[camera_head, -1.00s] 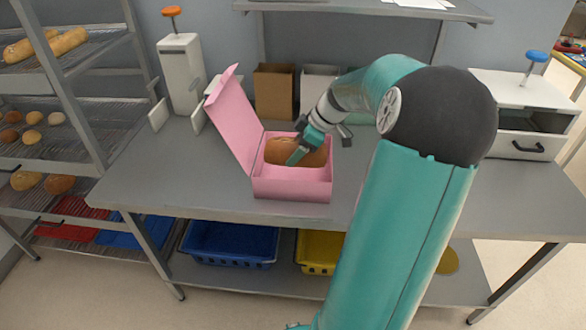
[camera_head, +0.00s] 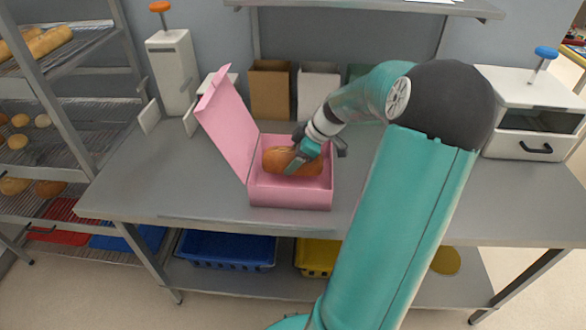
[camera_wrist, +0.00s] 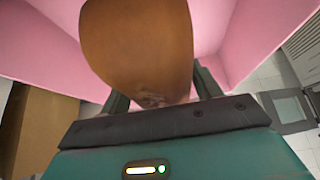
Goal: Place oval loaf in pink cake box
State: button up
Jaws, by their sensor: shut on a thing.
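The oval loaf (camera_head: 278,160) is brown and sits within the walls of the open pink cake box (camera_head: 291,197) on the grey table. My gripper (camera_head: 291,165) is shut on the loaf from above and to the right. In the wrist view the loaf (camera_wrist: 140,45) fills the upper middle, between my gripper's fingers (camera_wrist: 157,95), with pink box walls (camera_wrist: 42,45) on both sides. The box lid stands raised at the left. I cannot tell whether the loaf touches the box floor.
Brown and white paper bags (camera_head: 270,90) stand behind the box. A white dispenser (camera_head: 174,75) with an orange knob is at the back left, and a white oven-like unit (camera_head: 525,145) at the right. A bread rack (camera_head: 75,90) stands left. The table's left front is clear.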

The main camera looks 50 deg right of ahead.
jog(key=shift+f, duration=2.05)
jog(key=shift+f, duration=0.1)
jog(key=o, duration=1.1)
